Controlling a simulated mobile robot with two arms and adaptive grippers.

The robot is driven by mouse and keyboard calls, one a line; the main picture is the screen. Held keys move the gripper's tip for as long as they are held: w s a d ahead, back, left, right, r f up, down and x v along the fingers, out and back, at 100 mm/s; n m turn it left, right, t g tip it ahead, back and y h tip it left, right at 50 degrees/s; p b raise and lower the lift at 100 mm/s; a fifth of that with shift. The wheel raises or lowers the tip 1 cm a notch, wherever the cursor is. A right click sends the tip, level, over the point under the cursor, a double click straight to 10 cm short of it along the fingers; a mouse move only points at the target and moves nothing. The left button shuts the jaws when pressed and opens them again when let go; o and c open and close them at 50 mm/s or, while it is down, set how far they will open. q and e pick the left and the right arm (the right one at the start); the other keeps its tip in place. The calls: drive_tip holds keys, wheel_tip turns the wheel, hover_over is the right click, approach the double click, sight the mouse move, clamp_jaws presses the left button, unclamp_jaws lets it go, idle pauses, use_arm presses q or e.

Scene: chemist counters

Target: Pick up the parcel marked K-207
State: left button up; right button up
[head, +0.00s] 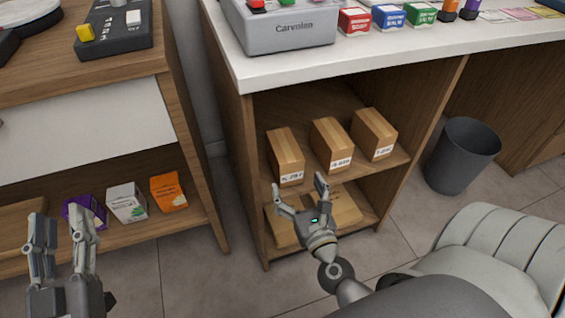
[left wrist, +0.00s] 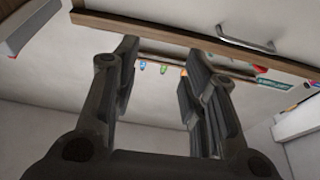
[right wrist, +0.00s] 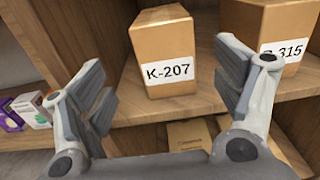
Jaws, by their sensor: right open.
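The parcel marked K-207 (right wrist: 163,50) is a brown box with a white label, standing on the wooden shelf in the right wrist view. In the head view it is the leftmost parcel (head: 285,150) of three. My right gripper (head: 299,185) is open and empty in front of the shelf, with its fingers on either side of the K-207 label in the right wrist view and apart from the box. My left gripper (head: 62,228) is open and empty at the far left, by the other counter.
A second parcel (right wrist: 255,22), its label ending in 315, and a third parcel (head: 374,133) stand to the right on the same shelf. A flat carton (head: 340,208) lies on the lower shelf. A grey bin (head: 462,155) stands right of the cabinet.

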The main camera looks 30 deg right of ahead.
sight(291, 169)
drive_tip(key=shift+w+d+r, duration=0.15)
drive_tip(key=shift+w, duration=0.1)
drive_tip(key=p+x, duration=0.1)
drive_tip(key=x, duration=0.3)
drive_tip(key=shift+r, duration=0.1)
drive_tip(key=shift+w+d, duration=0.15)
drive_tip(key=shift+w, duration=0.3)
drive_tip(key=shift+w+d+r+p, duration=0.1)
drive_tip(key=shift+w+d+p, duration=0.1)
drive_tip(key=shift+w+p, duration=0.2)
drive_tip(key=x, duration=0.3)
drive_tip(key=shift+w+d+r+p, duration=0.1)
drive_tip(key=shift+w+d+p, duration=0.1)
drive_tip(key=shift+w+p, duration=0.15)
use_arm(q)
wheel_tip(291, 169, down, 10)
drive_tip(key=a+g+y, duration=0.1)
drive_tip(key=g+y, duration=0.1)
drive_tip(key=g, duration=0.4)
drive_tip(key=shift+s+a, duration=0.25)
drive_tip(key=shift+a, duration=0.1)
use_arm(e)
drive_tip(key=shift+w+d, duration=0.1)
drive_tip(key=shift+w, duration=0.2)
use_arm(q)
drive_tip(key=shift+f, duration=0.1)
use_arm(e)
drive_tip(key=c, duration=1.2)
